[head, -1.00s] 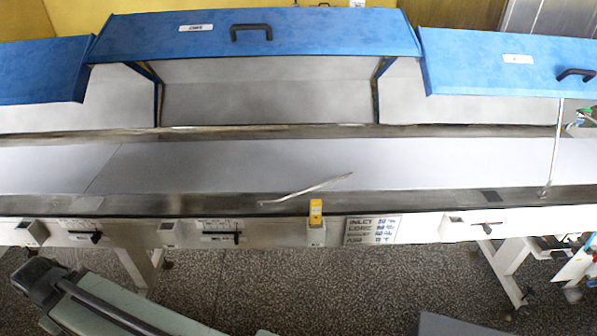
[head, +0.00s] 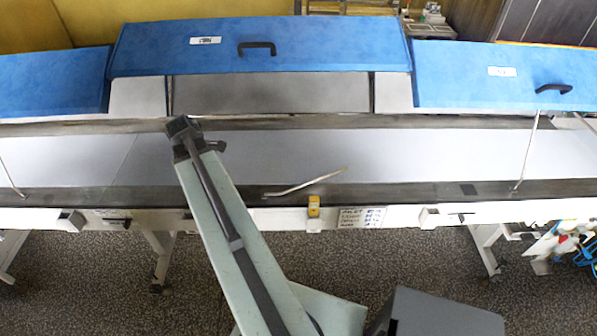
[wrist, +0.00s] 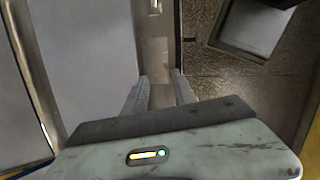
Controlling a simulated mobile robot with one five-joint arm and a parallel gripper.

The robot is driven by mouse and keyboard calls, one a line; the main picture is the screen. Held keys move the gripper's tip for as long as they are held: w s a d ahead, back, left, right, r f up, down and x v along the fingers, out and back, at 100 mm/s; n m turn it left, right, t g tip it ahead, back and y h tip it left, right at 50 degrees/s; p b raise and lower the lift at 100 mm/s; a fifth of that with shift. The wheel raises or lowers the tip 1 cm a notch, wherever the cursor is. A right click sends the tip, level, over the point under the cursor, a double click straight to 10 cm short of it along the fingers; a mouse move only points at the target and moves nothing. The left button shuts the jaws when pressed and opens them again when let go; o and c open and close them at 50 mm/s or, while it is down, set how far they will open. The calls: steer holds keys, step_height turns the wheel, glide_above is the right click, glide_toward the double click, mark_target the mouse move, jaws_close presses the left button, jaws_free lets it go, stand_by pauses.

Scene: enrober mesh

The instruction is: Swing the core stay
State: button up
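A thin pale metal stay (head: 305,183) slants low over the machine's front ledge below the middle blue lid (head: 260,48); I take it for the core stay. Its left end is at the ledge and its right end points up and right over the grey bed. The middle lid is raised, with a black handle. In the wrist view my gripper (wrist: 160,88) is open, its two pale fingers apart over a metal strip, with nothing seen between them. The stay does not show in the wrist view.
Upright stays stand by the right lid (head: 490,75) and at the far left (head: 12,180). A yellow block (head: 314,205) sits on the front rail beside a placard (head: 362,217). Black-knobbed fittings line the rail.

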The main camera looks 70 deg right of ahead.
steer(key=s+d+r+n+g, duration=0.1)
steer(key=s+d+n, duration=0.1)
steer(key=s+d, duration=0.65)
steer(key=s+d+n+g, duration=0.1)
steer(key=s+d, duration=0.5)
steer(key=s, duration=0.6)
steer(key=b+x, duration=0.6)
steer(key=shift+a+f+b, duration=0.2)
steer(key=shift+f+b, duration=0.1)
steer(key=shift+f, duration=0.2)
steer(key=shift+s+d+f+b, duration=0.2)
steer(key=shift+f+b, duration=0.2)
steer(key=shift+b, duration=0.05)
steer(key=shift+r, duration=0.15)
jaws_close()
jaws_free()
